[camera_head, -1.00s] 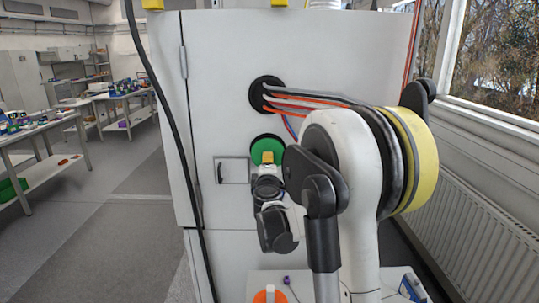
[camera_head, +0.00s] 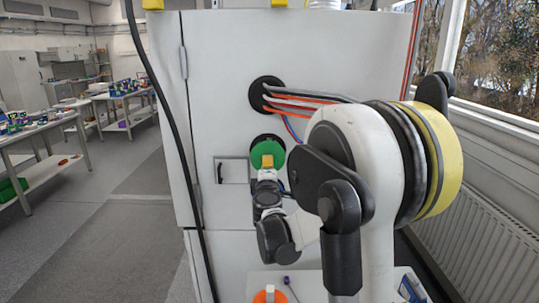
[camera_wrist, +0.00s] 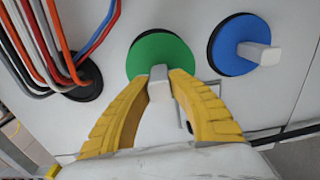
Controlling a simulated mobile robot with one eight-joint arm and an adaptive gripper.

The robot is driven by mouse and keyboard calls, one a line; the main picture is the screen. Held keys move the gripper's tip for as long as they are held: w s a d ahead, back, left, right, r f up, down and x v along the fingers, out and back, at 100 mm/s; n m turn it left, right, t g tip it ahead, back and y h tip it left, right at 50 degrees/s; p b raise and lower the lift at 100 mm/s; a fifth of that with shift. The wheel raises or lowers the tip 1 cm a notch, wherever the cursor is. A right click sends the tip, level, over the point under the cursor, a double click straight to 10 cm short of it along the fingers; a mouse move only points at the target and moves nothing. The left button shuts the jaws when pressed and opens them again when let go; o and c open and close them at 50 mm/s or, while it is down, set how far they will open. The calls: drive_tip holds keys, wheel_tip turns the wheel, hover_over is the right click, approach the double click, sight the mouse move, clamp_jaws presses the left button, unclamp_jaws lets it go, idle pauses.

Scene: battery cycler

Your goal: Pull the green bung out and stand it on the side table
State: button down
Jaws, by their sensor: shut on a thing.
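The green bung (camera_head: 267,155) is a round disc in front of a black-rimmed hole in the white cabinet face. Dark shows above its upper edge, and I cannot tell whether it is fully clear of the hole. In the wrist view the green bung (camera_wrist: 150,52) has a pale grey grip block between my yellow fingers. My gripper (camera_wrist: 162,82) is shut on this block; it also shows in the head view (camera_head: 267,165). A white tabletop (camera_head: 309,284), apparently the side table, is low in the head view, partly behind my arm.
A blue bung (camera_wrist: 228,55) sits right of the green one in the wrist view. Red, grey and blue cables (camera_head: 310,98) leave a port (camera_head: 264,95) above. An orange item (camera_head: 262,297) and a small purple item (camera_head: 287,280) are on the tabletop. A black cable hangs left.

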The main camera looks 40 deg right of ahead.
drive_tip(key=shift+v, duration=1.25)
drive_tip(key=shift+r, duration=0.1)
drive_tip(key=w+a+f+n+t+y+b, duration=0.1)
drive_tip(key=a+f+n+y+b, duration=0.1)
drive_tip(key=a+f, duration=0.4)
drive_tip(key=w+a+f+n+t+y+b, duration=0.1)
drive_tip(key=a+f+n+y+b, duration=0.2)
drive_tip(key=a, duration=1.1)
drive_tip(key=w+a+f+n+t+y+b, duration=0.1)
drive_tip(key=a+f+y+b, duration=0.3)
drive_tip(key=a+f, duration=0.5)
drive_tip(key=shift+a+n+t+y, duration=0.3)
drive_tip(key=shift+a+n+y, duration=0.2)
drive_tip(key=shift+n+y, duration=0.3)
